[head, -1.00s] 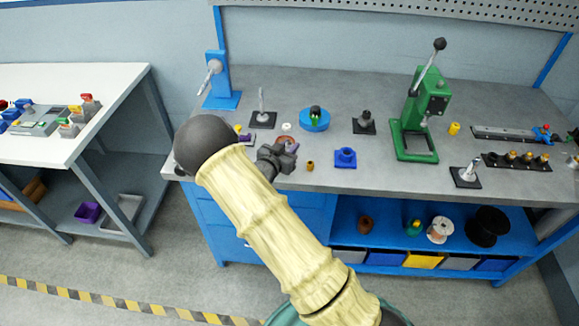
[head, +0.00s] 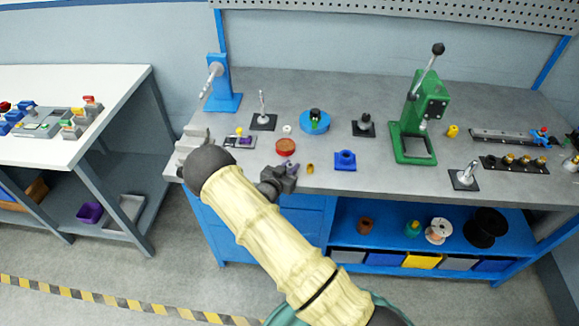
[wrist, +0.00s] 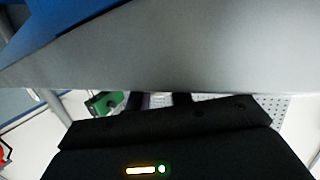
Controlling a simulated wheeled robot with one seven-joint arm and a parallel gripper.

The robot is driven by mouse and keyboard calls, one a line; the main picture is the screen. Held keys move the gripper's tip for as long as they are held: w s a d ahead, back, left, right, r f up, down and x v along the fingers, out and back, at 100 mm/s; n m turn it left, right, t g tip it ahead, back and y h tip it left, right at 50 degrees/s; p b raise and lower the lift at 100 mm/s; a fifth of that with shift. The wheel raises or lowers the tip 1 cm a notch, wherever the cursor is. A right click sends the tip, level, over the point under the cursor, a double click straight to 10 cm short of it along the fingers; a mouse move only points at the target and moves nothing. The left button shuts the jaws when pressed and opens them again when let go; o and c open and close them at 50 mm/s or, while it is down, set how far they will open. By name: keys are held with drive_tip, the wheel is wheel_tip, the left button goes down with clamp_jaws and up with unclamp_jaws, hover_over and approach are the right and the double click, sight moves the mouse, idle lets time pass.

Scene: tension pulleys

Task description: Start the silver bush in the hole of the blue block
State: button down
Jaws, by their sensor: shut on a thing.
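The blue block (head: 345,160) sits on the grey workbench near its front edge, with a round hole facing up. My gripper (head: 290,166) is at the bench's front edge, left of the blue block and apart from it. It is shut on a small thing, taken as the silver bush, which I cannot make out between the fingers. In the wrist view the gripper's dark fingers (wrist: 160,101) show only in part, and the held thing is hidden.
A small brass bush (head: 310,168) stands between my gripper and the blue block. A red round dish (head: 286,147) lies just behind my gripper. A green press (head: 415,125) stands to the right, and a grey vise (head: 192,145) at the left corner. Bare bench lies right of the block.

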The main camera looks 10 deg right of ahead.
drive_tip(key=shift+f, duration=0.35)
drive_tip(key=c, duration=1.2)
unclamp_jaws()
drive_tip(key=shift+a, duration=0.1)
drive_tip(key=shift+c, duration=0.2)
drive_tip(key=shift+r, duration=0.1)
drive_tip(key=b+v, duration=0.5)
drive_tip(key=v, duration=1.2)
drive_tip(key=shift+r, duration=0.25)
